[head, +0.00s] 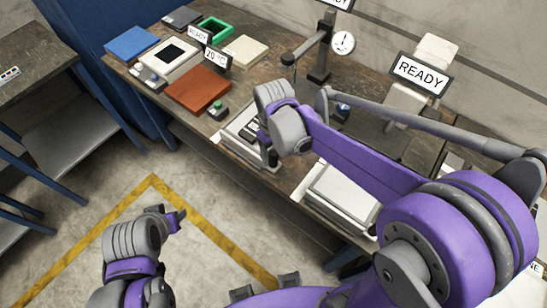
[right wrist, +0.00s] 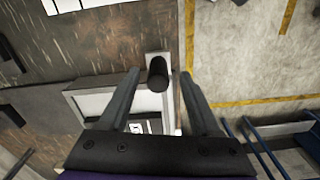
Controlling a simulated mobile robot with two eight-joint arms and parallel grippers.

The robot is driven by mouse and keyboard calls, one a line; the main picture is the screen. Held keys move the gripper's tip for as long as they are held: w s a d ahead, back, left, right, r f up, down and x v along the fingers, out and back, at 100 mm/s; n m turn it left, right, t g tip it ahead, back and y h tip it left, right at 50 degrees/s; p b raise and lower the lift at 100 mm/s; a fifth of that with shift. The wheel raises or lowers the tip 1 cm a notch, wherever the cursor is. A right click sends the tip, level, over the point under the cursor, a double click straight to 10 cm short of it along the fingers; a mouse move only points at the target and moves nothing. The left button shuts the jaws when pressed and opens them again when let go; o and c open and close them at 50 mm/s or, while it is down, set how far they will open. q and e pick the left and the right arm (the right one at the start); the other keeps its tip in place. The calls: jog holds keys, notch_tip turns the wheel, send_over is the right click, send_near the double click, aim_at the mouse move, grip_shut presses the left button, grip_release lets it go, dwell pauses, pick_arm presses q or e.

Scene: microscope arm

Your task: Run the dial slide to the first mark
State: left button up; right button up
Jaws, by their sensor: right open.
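A round white dial (head: 343,43) is mounted beside a dark post (head: 319,60) at the back of the bench. My right gripper (head: 270,156) is over the front of the bench, at a pale flat device (head: 238,131). In the right wrist view my right gripper (right wrist: 160,77) is open, with a black round knob (right wrist: 157,74) between its fingertips and gaps on both sides. The knob stands on a small pale plate beside a white-framed panel (right wrist: 95,102). I cannot make out any slide marks. My left gripper (head: 179,219) is over the floor, away from the bench; its finger gap is unclear.
A brown-red block (head: 198,90), a blue block (head: 131,43), a green frame (head: 215,30) and small READY and 20 °C signs are on the bench's left part. A large READY sign (head: 421,73) stands at right. A pale box (head: 341,193) lies near the front edge.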

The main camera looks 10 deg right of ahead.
jog(key=shift+w+f, duration=0.15)
jog(key=shift+f, duration=1.8)
grip_shut()
